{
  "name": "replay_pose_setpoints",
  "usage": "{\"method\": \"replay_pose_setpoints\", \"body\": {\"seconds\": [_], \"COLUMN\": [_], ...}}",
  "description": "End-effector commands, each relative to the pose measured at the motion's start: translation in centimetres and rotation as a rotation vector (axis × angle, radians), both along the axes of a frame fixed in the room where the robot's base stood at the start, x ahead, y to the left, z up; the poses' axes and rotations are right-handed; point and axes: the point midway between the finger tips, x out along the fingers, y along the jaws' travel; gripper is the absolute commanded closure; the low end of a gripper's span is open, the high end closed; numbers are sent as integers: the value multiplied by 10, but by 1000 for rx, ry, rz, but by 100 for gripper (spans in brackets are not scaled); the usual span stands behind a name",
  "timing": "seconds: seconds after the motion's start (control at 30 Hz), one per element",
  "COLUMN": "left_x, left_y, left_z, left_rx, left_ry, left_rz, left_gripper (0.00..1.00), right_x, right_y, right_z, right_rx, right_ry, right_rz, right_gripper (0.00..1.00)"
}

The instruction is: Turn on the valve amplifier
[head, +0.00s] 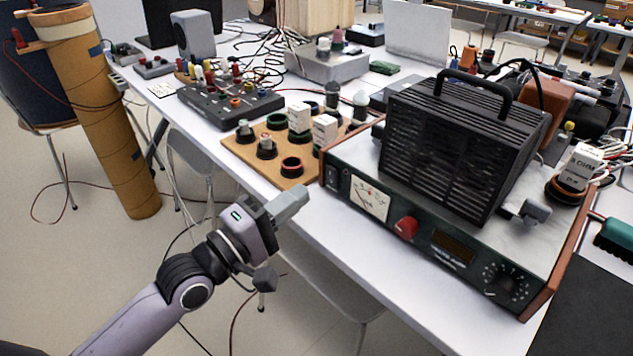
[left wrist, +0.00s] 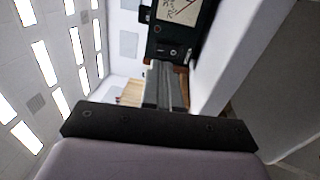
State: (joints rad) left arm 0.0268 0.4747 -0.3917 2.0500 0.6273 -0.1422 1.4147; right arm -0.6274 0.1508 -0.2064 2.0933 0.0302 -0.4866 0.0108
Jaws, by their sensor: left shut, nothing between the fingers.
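The valve amplifier (head: 345,160) stands on the right part of the white table, with wooden end panels and a black vented cage (head: 455,140) on top. Its dark front bears a small switch (head: 333,182) at the left end, a pale needle meter (head: 370,197), a red knob (head: 406,228), a dark display window and a black dial (head: 506,283). My left gripper (head: 296,199) is shut and empty, in front of the table edge, left of the front panel and apart from it. In the left wrist view its fingers (left wrist: 165,82) point towards the dark panel with the meter (left wrist: 178,10). My right gripper is out of view.
A wooden board (head: 255,160) with ring-shaped sockets and white blocks lies left of the amplifier. A black control box (head: 228,108) with coloured terminals stands behind it. A tall brown coil tube (head: 105,120) stands on the floor at left. The space before the table's front edge is open.

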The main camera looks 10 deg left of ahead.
Motion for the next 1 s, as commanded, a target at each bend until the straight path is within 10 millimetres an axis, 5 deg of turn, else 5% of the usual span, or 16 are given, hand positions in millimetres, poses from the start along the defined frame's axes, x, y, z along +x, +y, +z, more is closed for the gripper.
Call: {"method": "replay_pose_setpoints", "body": {"seconds": [0.4,1.0], "left_x": [40,44], "left_y": [-27,-29], "left_z": [6,11], "left_rx": [-1,8], "left_ry": [-1,13], "left_rz": [0,0], "left_gripper": [100,100], "right_x": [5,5], "right_y": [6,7], "right_z": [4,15], "right_rx": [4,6], "right_ry": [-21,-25], "right_rz": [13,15], "right_gripper": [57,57]}}
